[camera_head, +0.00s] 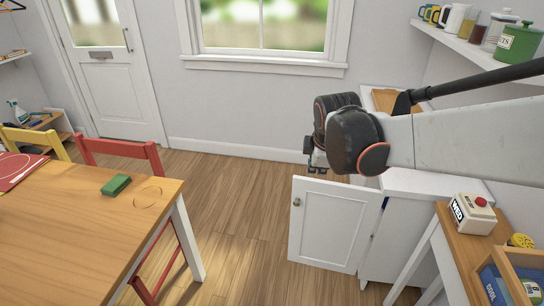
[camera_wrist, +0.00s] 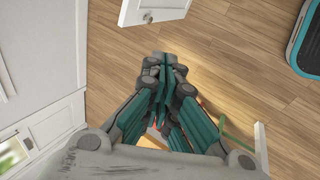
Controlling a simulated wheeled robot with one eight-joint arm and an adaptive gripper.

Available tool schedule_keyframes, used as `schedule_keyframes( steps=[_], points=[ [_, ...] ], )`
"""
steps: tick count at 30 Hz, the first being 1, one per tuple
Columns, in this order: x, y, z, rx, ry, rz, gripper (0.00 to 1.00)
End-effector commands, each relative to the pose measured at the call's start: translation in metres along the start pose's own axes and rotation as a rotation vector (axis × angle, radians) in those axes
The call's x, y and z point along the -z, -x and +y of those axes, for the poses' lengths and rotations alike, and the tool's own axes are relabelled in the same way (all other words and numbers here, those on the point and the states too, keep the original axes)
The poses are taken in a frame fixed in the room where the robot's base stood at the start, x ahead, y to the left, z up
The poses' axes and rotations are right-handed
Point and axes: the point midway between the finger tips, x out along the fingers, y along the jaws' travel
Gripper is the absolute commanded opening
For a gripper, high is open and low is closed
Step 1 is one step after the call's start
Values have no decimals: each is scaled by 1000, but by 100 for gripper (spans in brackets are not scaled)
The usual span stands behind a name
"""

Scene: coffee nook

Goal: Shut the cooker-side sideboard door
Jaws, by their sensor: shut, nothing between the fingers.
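A white panelled sideboard door (camera_head: 325,225) stands wide open, swung out to the left of the white sideboard (camera_head: 425,184). It has a small round knob (camera_head: 296,202) near its upper free corner. In the wrist view a corner of the door (camera_wrist: 165,8) and its knob (camera_wrist: 148,17) show at the top edge. My gripper (camera_head: 317,160) is above and behind the door's top edge in the head view, apart from it. In the wrist view my gripper (camera_wrist: 164,62) is shut and empty, with floor beyond its tips. My arm hides part of the sideboard top.
A wooden table (camera_head: 90,215) with a red chair (camera_head: 120,150) stands at the left. A small side table (camera_head: 470,245) with a red-button box (camera_head: 474,215) stands at the right. Wooden floor (camera_head: 225,190) is clear between the table and the door.

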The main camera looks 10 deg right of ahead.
Motion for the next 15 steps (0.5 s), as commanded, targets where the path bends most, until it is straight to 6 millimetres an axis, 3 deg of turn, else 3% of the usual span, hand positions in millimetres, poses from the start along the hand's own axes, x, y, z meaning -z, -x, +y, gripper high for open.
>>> schedule_keyframes(
  steps=[6, 15],
  points=[
    [19, -67, 37, 37, 391, -22, 0],
    [40, -174, 59, 101, 929, -31, 0]
  ],
)
